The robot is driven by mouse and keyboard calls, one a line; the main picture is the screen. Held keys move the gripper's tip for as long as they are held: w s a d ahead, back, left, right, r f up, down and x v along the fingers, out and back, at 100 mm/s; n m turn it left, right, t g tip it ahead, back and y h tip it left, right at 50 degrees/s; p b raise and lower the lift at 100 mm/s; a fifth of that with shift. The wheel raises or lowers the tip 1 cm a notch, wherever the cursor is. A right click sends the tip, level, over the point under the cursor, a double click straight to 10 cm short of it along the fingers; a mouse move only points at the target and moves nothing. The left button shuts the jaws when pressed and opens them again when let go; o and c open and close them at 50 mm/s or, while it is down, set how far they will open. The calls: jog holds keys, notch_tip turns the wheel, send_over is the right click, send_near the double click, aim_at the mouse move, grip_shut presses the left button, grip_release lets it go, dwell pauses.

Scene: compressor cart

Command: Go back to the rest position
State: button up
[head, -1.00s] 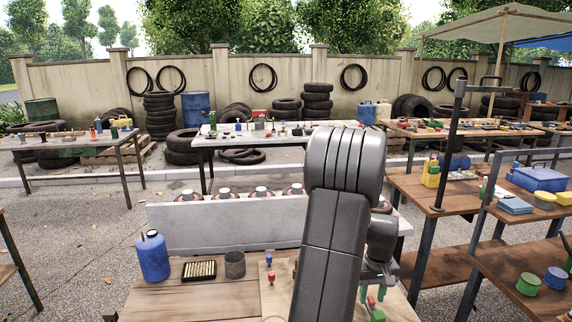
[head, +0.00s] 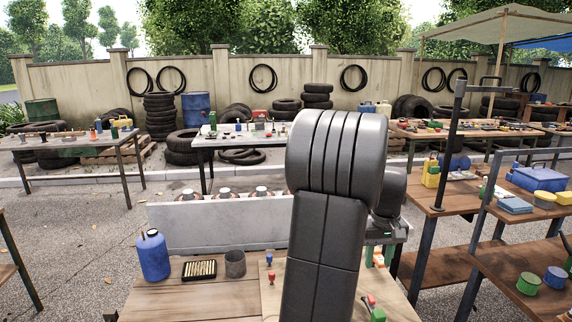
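My grey arm rises through the middle of the head view and covers part of the bench behind it. My gripper (head: 379,257) shows just right of the arm, partly hidden by it. Its two greenish fingertips point down and stand apart, with nothing seen held between them. It is above the right part of the wooden bench (head: 215,296). A red and a green piece (head: 377,315) lie on the bench below it.
On the bench stand a blue jug (head: 153,257), a tray of brass-coloured pieces (head: 199,269), a grey cup (head: 235,264) and small red and blue pegs (head: 271,277). A grey block (head: 215,229) with several round fittings is behind. A wooden shelf unit (head: 530,258) stands at right.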

aim_at(372, 297)
notch_tip(372, 297, down, 12)
jog(key=shift+f, duration=0.2)
jog(key=shift+w+m+p, duration=0.15)
jog(key=shift+m+p, duration=0.15)
jog(key=m, duration=0.3)
jog(key=m+p, duration=0.1)
jog(key=m, duration=0.4)
jog(key=shift+r, duration=0.1)
jog(key=m+p, duration=0.1)
jog(key=m, duration=0.3)
jog(key=shift+m+p, duration=0.9)
jog(key=shift+m, duration=1.4)
